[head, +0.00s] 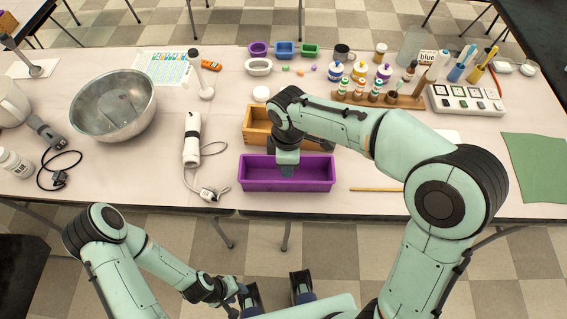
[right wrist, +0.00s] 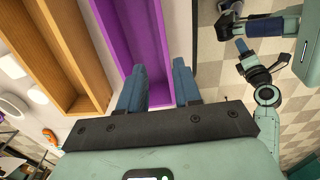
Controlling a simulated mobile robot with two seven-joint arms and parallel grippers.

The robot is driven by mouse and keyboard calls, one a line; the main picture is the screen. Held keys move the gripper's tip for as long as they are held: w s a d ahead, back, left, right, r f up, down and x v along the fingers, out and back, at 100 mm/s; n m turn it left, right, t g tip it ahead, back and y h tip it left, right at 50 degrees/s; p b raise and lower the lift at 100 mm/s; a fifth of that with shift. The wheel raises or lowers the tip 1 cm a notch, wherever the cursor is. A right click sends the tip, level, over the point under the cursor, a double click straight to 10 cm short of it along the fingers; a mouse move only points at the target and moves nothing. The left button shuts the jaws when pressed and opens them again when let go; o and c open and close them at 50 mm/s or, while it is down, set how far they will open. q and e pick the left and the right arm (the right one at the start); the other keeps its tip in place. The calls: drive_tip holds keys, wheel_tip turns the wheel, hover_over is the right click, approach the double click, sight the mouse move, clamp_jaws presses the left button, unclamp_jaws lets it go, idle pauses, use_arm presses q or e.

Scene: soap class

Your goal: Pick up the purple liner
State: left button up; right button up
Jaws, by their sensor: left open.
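The purple liner (head: 310,184) is an open rectangular trough at the front edge of the table. It also shows in the right wrist view (right wrist: 128,42). My right gripper (head: 287,170) is above it, pointing down, and hides part of its middle. In the right wrist view its two blue fingers (right wrist: 160,80) are apart, with the liner's near long wall ahead of the gap between them. I cannot tell whether they touch it. My left gripper (head: 236,300) is open and low in front of the table, away from the liner.
A wooden box (head: 256,128) stands right behind the liner. A white device with a cable (head: 192,140) lies to its left, beside a metal bowl (head: 113,105). A wooden stick (head: 376,189) lies to the right. A wooden bottle rack (head: 385,98) stands farther back.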

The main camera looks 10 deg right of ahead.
approach(287, 191)
drive_tip(key=shift+w+f+b, duration=0.1)
drive_tip(key=shift+f+b, duration=0.5)
drive_tip(key=shift+f, duration=2.35)
drive_tip(key=shift+c, duration=0.3)
clamp_jaws()
